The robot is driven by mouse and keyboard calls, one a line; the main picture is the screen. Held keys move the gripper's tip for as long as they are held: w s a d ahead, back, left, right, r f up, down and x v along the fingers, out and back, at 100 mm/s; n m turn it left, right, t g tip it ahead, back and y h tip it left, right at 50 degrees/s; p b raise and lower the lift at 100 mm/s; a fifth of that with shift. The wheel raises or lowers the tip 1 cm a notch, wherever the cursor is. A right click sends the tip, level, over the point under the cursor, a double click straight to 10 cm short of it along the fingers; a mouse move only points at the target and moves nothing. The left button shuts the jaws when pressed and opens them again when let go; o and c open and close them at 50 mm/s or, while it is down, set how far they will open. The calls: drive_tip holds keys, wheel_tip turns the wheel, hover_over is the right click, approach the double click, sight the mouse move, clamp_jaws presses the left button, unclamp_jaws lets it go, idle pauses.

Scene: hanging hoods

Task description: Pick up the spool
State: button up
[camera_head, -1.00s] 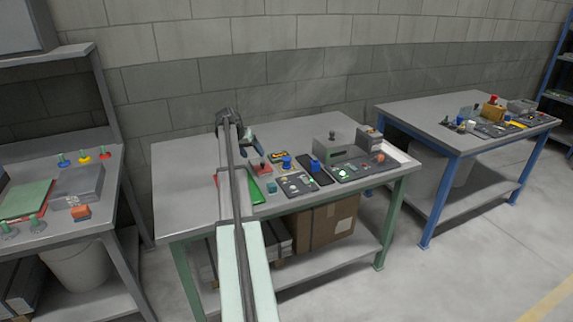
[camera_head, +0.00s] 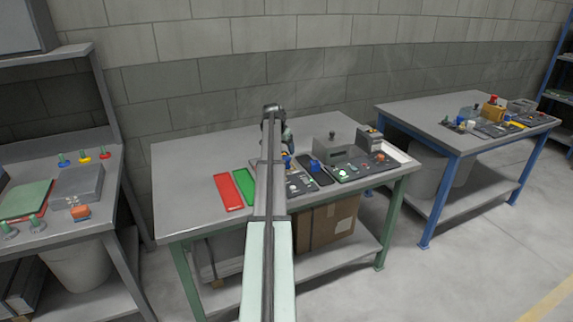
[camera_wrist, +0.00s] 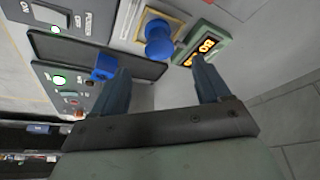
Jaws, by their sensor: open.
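The likely spool is a small blue piece (camera_wrist: 105,67) standing on a dark tray (camera_wrist: 140,67) in the wrist view. In the head view the blue piece (camera_head: 315,166) is on the dark tray right of my arm. My gripper (camera_wrist: 163,76) is open with nothing between its fingers. The blue piece lies just beyond the left fingertip, outside the gap. In the head view my gripper (camera_head: 288,143) is over the back of the middle bench, mostly hidden by my arm.
Control panels (camera_head: 362,168) and a grey box (camera_head: 335,147) stand to the right. Red (camera_head: 229,191) and green (camera_head: 244,184) trays lie left of my arm.

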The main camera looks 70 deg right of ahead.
sight(286, 159)
drive_tip(key=shift+x, duration=3.9)
drive_tip(key=c, duration=1.2)
